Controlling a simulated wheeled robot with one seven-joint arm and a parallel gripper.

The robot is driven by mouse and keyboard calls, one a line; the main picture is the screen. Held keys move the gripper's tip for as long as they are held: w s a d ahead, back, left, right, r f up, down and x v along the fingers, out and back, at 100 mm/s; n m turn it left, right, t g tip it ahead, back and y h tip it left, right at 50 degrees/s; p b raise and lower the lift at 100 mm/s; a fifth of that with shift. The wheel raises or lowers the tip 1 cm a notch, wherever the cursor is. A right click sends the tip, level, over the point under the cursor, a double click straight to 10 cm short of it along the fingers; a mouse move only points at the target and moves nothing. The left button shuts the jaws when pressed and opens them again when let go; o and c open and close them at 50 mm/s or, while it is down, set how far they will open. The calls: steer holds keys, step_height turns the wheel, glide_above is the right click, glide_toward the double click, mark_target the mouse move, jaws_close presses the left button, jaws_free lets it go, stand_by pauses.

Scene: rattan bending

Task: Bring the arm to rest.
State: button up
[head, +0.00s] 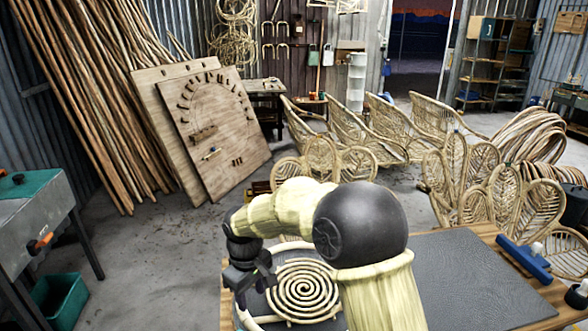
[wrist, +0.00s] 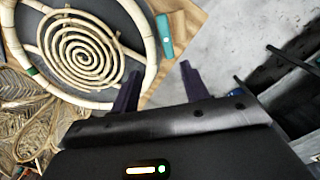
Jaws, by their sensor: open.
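My gripper (wrist: 160,88) is open and empty in the wrist view, its two dark fingers apart. It is beside a rattan spiral piece (wrist: 83,52) set inside a round rattan ring. In the head view my gripper (head: 253,287) hangs at the left edge of the workbench, close to the ring's left side. The spiral (head: 302,289) lies on the bench there, its right side partly hidden by my arm. My arm is bent, with its yellow-covered links over the bench. I cannot tell whether a finger touches the ring.
The wooden workbench carries a dark mat (head: 470,280) and a blue tool (head: 525,260) at its right. A teal object (wrist: 164,36) lies beside the ring. Rattan chairs (head: 410,130) stand behind.

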steer(key=s+d+m, duration=0.3)
steer(key=s+d, duration=0.1)
steer(key=d, duration=0.5)
steer(key=s+d+m+t, duration=0.1)
steer(key=s+d+m, duration=0.3)
steer(key=d, duration=0.6)
steer(key=s+d+m+t, duration=0.1)
steer(key=s+d+m, duration=0.3)
steer(key=d, duration=0.5)
steer(key=shift+s+d+r, duration=0.2)
steer(key=shift+s, duration=0.6)
